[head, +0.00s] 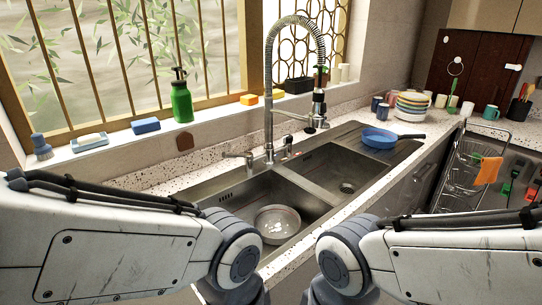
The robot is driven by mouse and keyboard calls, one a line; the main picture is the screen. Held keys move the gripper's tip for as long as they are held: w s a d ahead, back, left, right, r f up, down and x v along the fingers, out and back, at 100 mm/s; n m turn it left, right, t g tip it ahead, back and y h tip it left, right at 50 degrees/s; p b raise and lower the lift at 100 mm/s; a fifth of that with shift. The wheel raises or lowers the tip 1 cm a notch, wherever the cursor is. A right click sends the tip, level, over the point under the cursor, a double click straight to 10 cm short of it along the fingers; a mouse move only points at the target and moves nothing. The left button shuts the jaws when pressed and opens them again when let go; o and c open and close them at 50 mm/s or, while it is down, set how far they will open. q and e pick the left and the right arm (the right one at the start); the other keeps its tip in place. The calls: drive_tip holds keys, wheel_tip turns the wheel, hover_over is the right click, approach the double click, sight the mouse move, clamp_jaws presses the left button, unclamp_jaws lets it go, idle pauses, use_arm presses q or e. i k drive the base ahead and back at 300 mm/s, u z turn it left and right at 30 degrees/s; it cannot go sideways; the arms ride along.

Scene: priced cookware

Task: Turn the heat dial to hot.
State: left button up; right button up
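No part marked as a heat dial can be made out. A tall metal spring faucet (268,95) stands behind the sink. A small metal lever (240,156) sits on the counter to the left of its base, and a small dark-topped fitting (288,143) to the right. I cannot tell whether either is the dial. My two white arms enter from the left and right and bend down at grey joints in front of the sink. Both grippers are out of the picture below, so their states are hidden.
The double steel sink (225,200) holds a bowl (278,222) in its near basin. A blue pan (380,138) rests on the drainboard. A green bottle (181,102) and sponges line the sill. A wire rack (470,165) and stacked bowls (411,104) stand right.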

sight(288, 138)
drive_tip(key=z, duration=1.65)
drive_tip(key=i, duration=3.2)
drive_tip(key=u, duration=3.65)
drive_tip(key=i, duration=0.5)
drive_tip(key=z, duration=0.1)
